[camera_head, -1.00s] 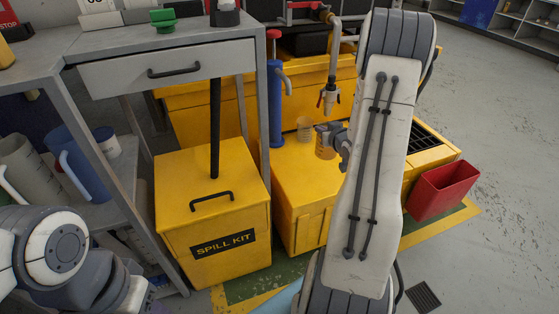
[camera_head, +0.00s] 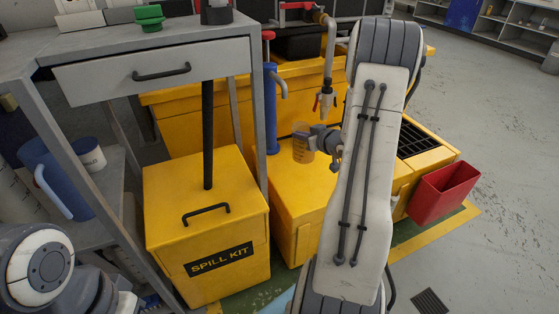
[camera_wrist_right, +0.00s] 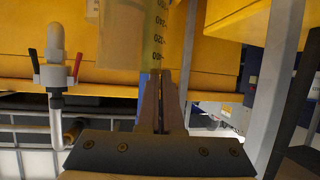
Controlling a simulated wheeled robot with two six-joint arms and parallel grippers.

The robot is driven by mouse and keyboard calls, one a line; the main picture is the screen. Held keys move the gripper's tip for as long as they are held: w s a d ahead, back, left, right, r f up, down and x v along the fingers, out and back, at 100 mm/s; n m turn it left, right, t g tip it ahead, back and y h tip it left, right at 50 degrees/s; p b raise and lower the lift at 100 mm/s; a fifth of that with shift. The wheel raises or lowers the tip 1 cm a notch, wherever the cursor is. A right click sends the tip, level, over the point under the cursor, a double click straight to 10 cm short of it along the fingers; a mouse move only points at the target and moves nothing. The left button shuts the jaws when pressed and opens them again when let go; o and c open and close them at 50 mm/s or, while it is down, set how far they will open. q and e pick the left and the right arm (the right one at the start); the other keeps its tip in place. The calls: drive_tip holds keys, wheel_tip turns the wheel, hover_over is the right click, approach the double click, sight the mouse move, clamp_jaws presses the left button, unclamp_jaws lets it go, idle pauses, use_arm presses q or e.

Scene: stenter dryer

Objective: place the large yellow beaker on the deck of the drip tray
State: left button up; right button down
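The large yellow beaker (camera_head: 303,152) is a see-through amber cup with graduation marks. My right gripper (camera_head: 318,140) is shut on its side and holds it upright, just above the flat yellow deck (camera_head: 300,192) of the drip tray. In the right wrist view, the nearly closed fingers (camera_wrist_right: 164,80) meet at the marked yellow wall of the beaker (camera_wrist_right: 157,35). The gap between the beaker and the deck cannot be judged. My left gripper is out of view.
A tap with a red handle (camera_head: 325,98) hangs close behind the beaker. A blue pump (camera_head: 270,110) stands to its left. The yellow spill kit box (camera_head: 205,225) is at front left. A black grate (camera_head: 425,140) and a red bin (camera_head: 443,188) are to the right.

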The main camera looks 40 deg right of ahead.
drive_tip(key=w+a+f+b, duration=0.3)
drive_tip(key=w+f+b, duration=0.2)
drive_tip(key=f, duration=0.3)
drive_tip(key=shift+w+a+f, duration=0.25)
drive_tip(key=shift+w, duration=0.5)
drive_tip(key=c, duration=1.5)
unclamp_jaws()
drive_tip(key=shift+f, duration=0.15)
drive_tip(key=o, duration=0.4)
